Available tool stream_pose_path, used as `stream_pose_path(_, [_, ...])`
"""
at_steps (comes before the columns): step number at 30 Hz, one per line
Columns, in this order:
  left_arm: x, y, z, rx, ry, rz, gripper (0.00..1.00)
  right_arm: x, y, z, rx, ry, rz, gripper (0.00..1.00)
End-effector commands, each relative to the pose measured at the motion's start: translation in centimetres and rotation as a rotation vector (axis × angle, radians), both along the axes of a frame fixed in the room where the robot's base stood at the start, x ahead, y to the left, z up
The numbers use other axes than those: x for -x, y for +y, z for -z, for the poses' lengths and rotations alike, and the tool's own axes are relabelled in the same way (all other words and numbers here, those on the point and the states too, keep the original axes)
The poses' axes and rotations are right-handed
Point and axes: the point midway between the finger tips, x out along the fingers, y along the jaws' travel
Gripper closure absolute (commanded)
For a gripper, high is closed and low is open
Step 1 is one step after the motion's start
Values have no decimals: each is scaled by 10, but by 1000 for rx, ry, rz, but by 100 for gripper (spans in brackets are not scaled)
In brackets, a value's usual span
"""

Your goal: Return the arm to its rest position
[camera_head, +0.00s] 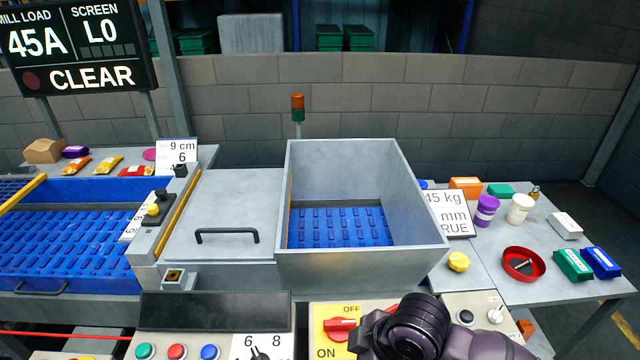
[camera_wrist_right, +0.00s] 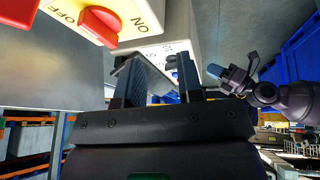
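A dark part of my right arm (camera_head: 410,328) rises at the bottom of the head view, in front of the control panels; its gripper fingers do not show there. In the right wrist view my right gripper (camera_wrist_right: 160,80) has its two fingers apart with nothing held between them. It is close below the panel with the red switch (camera_wrist_right: 101,26). A dark jointed arm (camera_wrist_right: 290,97), apparently my left one, shows at the right of that view; its fingertips are too unclear to read. My left arm does not show in the head view.
A grey hopper (camera_head: 365,262) with a blue floor stands behind. The right side table (camera_head: 490,262) holds several tubs, boxes and a red dish (camera_head: 524,264).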

Motion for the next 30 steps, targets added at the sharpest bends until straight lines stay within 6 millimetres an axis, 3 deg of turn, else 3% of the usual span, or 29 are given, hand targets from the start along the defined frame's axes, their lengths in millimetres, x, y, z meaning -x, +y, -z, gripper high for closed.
stream_pose_path(11, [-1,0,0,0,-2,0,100,28,-49,4,-97,50,487,66])
stream_pose_path(17, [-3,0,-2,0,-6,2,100,51,-95,11,-97,81,778,66])
stream_pose_path(24, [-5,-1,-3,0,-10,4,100,91,-154,19,-53,109,1115,66])
stream_pose_path(30, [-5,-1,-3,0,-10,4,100,125,-194,23,4,123,1330,66])
